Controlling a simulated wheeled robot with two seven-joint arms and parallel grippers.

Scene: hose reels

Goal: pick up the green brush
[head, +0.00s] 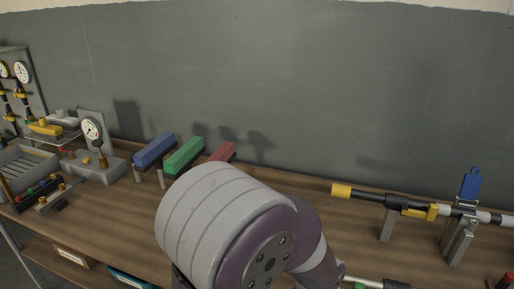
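The green brush (184,156) shows in the head view as a long green block left of the middle. It rests raised on small grey posts above the wooden bench, between a blue block (154,150) and a red block (223,151). One of my arm links, grey and purple, fills the lower middle and covers part of the red block and the bench in front of it. Neither of my grippers can be seen in this view.
A gauge on a grey base (92,138) and a grey tray (27,172) stand at the left. A black rod with yellow parts (395,201) rests on grey posts at the right. The wall (300,80) rises behind the bench (120,225).

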